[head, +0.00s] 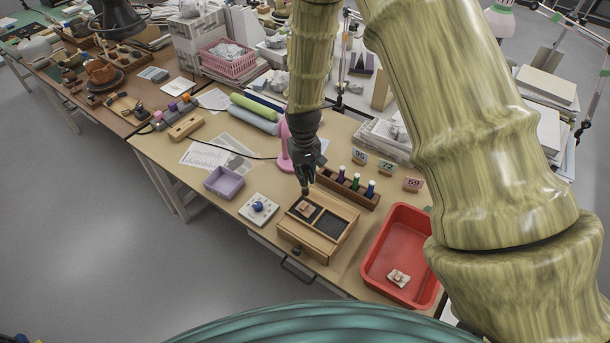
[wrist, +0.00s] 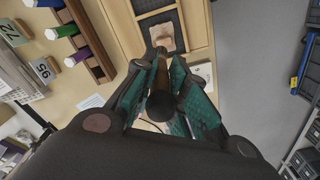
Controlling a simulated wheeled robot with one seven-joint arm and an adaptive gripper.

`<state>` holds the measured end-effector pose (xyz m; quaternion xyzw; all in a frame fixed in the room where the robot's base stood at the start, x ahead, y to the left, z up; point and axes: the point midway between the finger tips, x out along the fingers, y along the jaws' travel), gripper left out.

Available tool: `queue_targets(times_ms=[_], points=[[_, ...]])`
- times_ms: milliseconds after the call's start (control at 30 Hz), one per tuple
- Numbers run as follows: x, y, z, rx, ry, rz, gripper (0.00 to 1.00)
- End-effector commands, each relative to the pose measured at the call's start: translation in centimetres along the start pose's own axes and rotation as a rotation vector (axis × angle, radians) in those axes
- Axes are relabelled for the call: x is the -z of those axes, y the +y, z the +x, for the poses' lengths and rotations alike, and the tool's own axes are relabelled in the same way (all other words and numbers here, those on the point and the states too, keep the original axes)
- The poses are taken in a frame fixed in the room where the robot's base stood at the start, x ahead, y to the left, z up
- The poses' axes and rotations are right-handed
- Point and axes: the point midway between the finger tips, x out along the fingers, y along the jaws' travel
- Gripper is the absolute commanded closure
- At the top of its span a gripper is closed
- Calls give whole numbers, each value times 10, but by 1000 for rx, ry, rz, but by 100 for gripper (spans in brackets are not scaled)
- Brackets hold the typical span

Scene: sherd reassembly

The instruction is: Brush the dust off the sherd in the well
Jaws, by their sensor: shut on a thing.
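The wooden box (head: 291,236) on the table has two dark-lined wells. A tan sherd (head: 305,208) lies in the left well; it also shows at the top of the wrist view (wrist: 163,36). The right well (head: 331,226) looks empty. My gripper (head: 307,186) is above the far side of the left well. In the wrist view its teal-padded fingers (wrist: 160,100) are shut on a brush (wrist: 160,72) with a dark round handle end. The brush points down toward the sherd and overlaps its edge in that view. I cannot tell whether the bristles touch it, nor how much dust is there.
A rack (head: 345,190) with several coloured bottles stands close behind the box. A red tray (head: 372,272) at the right holds a pale piece (head: 399,277). A white block with a blue knob (head: 258,207) and a lilac bin (head: 224,183) stand to the left.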

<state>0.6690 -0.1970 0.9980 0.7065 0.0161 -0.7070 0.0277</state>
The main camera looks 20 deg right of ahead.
Motion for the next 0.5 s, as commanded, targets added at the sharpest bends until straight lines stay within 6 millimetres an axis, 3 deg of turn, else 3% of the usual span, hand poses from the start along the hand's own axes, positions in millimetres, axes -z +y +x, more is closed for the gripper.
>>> queue_targets(times_ms=[500], points=[[0, 0, -10, 0, 0, 0, 100]])
